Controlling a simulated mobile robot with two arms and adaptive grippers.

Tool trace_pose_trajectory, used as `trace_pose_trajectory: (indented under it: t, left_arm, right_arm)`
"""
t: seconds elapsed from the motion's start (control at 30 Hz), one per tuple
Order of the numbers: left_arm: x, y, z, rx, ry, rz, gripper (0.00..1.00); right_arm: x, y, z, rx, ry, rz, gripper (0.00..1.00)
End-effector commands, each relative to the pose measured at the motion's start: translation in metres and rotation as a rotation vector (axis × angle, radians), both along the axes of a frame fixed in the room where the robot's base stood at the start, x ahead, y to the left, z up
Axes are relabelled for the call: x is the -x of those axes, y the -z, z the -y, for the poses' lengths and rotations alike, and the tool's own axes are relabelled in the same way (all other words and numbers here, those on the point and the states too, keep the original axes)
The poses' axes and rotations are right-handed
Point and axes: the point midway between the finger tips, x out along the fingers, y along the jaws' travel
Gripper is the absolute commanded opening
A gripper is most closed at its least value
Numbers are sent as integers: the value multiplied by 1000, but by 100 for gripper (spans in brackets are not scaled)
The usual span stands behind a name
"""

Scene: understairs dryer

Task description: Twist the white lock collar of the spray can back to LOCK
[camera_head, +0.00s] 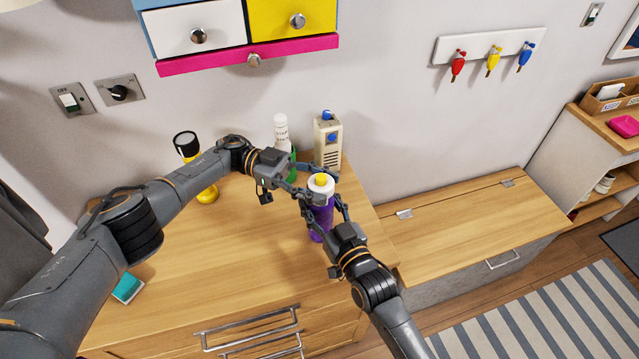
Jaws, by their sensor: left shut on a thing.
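The spray can (321,217) stands upright near the right end of the wooden cabinet top. It has a purple body, a white lock collar (321,187) and a yellow nozzle (321,179) on top. My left gripper (317,184) comes in from the left and is shut on the white lock collar at the can's top. My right gripper (326,208) reaches up from the lower right with its fingers on either side of the purple body. Whether those fingers press on the can is not clear. The LOCK marking is too small to read.
A white bottle (281,130) with a green lower part and a beige, blue-capped container (327,142) stand behind the can. A yellow and black flashlight (207,193) is behind my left arm. A teal block (128,287) lies front left. The lower bench (470,220) at right is clear.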

Motion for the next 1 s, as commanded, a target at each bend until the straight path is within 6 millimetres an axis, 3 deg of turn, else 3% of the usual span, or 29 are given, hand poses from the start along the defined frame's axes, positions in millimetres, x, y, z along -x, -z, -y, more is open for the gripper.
trace_pose_trajectory:
  t: [0.6, 0.63, 0.73, 1.0]
  left_arm:
    - [1, 1, 0, -3, 28, -3, 19]
    - [1, 1, 0, -3, 28, -3, 52]
    - [1, 1, 0, -3, 28, -3, 72]
    - [1, 0, 0, -1, 29, -3, 75]
  right_arm:
    - [2, 1, -3, 0, -5, -1, 9]
    - [2, 1, -3, 0, -5, -1, 9]
    - [2, 1, -3, 0, -5, -1, 9]
    - [1, 1, -1, 0, -2, -1, 9]
